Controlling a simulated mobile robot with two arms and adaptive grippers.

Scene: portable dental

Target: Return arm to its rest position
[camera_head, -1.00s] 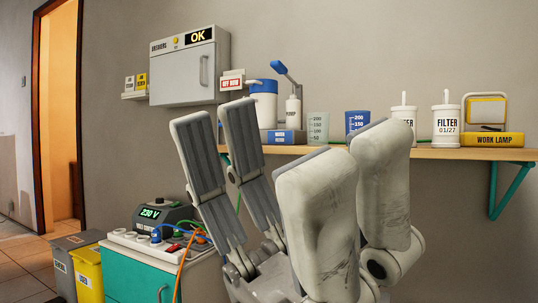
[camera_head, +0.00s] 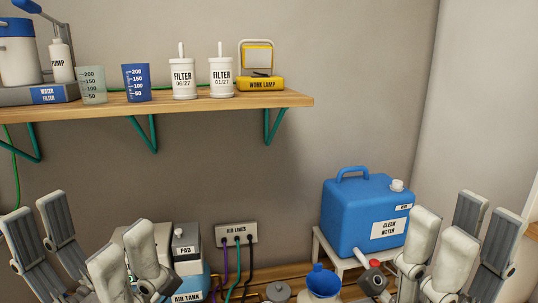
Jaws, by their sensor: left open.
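My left gripper (camera_head: 83,242) is at the lower left of the head view, its fingers pointing up and spread apart with nothing between them. My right gripper (camera_head: 459,227) is at the lower right, also with fingers up and apart, and I see nothing held in it. Both arms are mostly cut off by the bottom edge. The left gripper overlaps the view of the air tank (camera_head: 190,290). The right gripper is in front of the lower right of the blue clean water container (camera_head: 350,215).
A wooden shelf (camera_head: 215,103) holds cups, filters, a work lamp (camera_head: 262,84) and a water filter (camera_head: 48,94). An air lines wall plate (camera_head: 236,233) has hoses below it. A blue-topped bottle (camera_head: 321,283) stands low between the grippers. The wall above is clear.

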